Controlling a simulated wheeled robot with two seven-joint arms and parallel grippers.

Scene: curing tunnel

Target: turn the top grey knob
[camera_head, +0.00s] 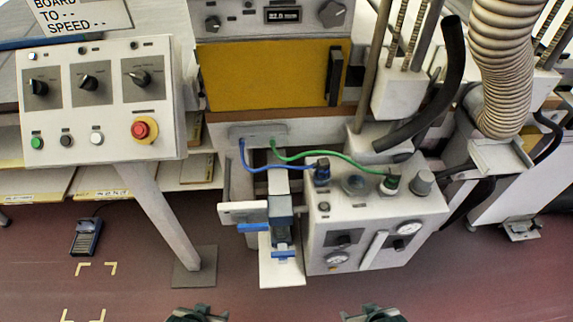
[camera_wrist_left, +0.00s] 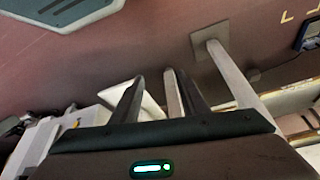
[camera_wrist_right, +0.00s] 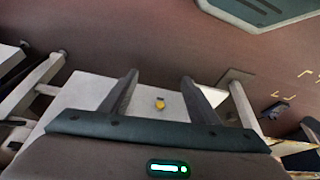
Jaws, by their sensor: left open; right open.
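In the head view, a white box (camera_head: 376,222) stands right of centre. A grey knob (camera_head: 421,182) sits on the right of its top face. A darker grey knob (camera_head: 389,184) with a green hose stands beside it, and a blue-grey knob (camera_head: 353,185) is left of that. Another grey knob (camera_head: 333,13) is high on the oven panel; I cannot tell which one the task means. My left gripper (camera_head: 196,314) and right gripper (camera_head: 374,314) are at the bottom edge, apart from all knobs. Both are open and empty, also in the left wrist view (camera_wrist_left: 158,82) and right wrist view (camera_wrist_right: 160,84).
A control panel (camera_head: 97,100) with black switches and a red stop button (camera_head: 145,129) stands at left on a post. Blue and green hoses (camera_head: 320,152) run to the box. A ribbed duct (camera_head: 500,70) hangs at right. The floor in front is clear.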

